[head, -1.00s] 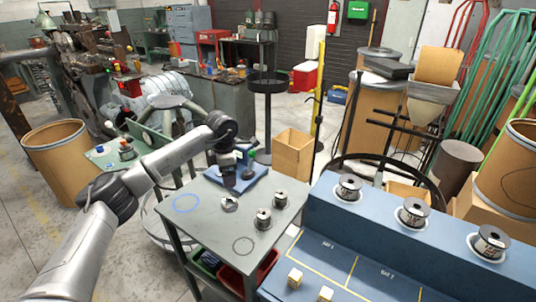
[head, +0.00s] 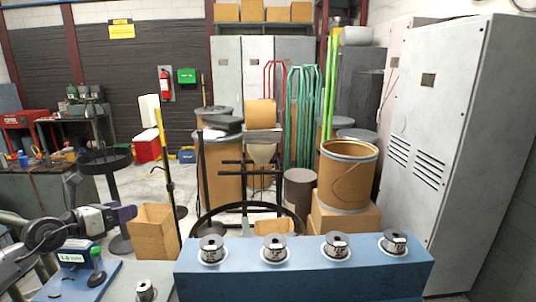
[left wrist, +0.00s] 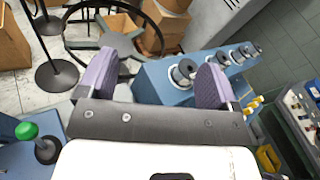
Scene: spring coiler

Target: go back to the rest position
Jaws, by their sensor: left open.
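My left gripper (head: 122,214) is at the lower left of the head view, with its purple fingers pointing right, close to the open cardboard box in the picture. In the left wrist view, its two purple fingers (left wrist: 155,82) stand wide apart with nothing between them. Behind them is the blue bench (left wrist: 150,78) with a row of wire spools. My left arm comes in from the left edge, above a blue device with a green knob (head: 96,262). My right gripper is in neither view.
The blue bench (head: 300,280) carries several spools, one of them at its left end (head: 211,248). Another spool (head: 146,291) is on the grey table. An open cardboard box (head: 155,232) stands behind. Tall grey cabinets (head: 460,130) line the right. Some floor is clear at the back left.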

